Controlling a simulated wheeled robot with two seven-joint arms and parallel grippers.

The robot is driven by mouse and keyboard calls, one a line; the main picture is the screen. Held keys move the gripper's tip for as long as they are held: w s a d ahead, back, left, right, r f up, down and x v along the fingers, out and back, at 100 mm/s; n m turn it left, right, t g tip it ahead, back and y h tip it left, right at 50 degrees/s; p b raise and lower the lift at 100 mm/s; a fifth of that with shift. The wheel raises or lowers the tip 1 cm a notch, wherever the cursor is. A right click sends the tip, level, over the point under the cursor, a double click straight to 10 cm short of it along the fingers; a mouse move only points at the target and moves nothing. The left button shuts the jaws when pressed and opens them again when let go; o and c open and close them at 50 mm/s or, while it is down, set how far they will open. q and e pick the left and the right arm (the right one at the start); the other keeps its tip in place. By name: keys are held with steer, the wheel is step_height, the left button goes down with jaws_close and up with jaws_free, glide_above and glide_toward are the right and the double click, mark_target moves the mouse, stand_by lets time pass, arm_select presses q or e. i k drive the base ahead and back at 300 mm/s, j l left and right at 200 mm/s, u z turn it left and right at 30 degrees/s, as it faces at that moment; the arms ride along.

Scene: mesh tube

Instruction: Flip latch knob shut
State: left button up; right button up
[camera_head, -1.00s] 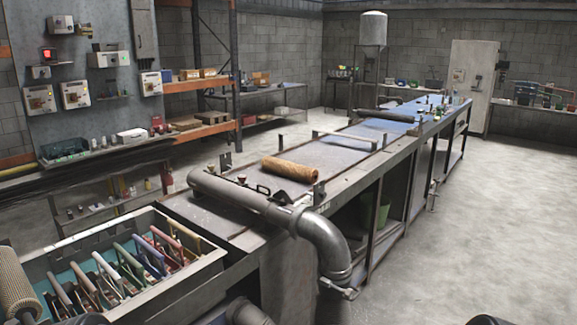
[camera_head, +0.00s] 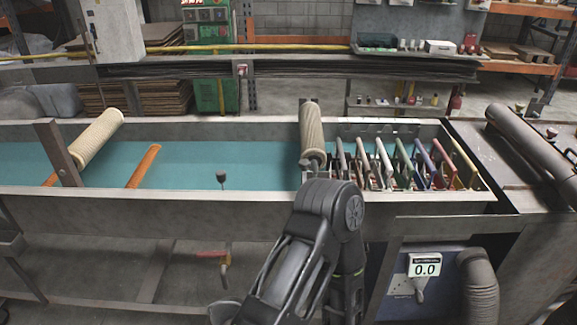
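Two small dark-topped knobs (camera_head: 520,107) (camera_head: 552,133) stand beside the grey pipe at the right. A pale lever (camera_head: 419,290) hangs below a 0.0 display on a blue box. I cannot tell which of these is the latch knob, or whether a latch is open or shut. One of my dark arms (camera_head: 325,215) rises bent in front of the trough, apart from the knobs. I cannot make out either gripper.
A ribbed mesh roll (camera_head: 312,133) stands beside a row of coloured-handled tools (camera_head: 402,160). Another mesh roll (camera_head: 95,139) leans at the left, near an orange-brown bar (camera_head: 143,166). A thick grey pipe (camera_head: 530,142) lies at the right. The trough's middle is fairly clear.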

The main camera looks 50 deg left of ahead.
mark_target(304, 163)
steer(key=u, duration=1.5)
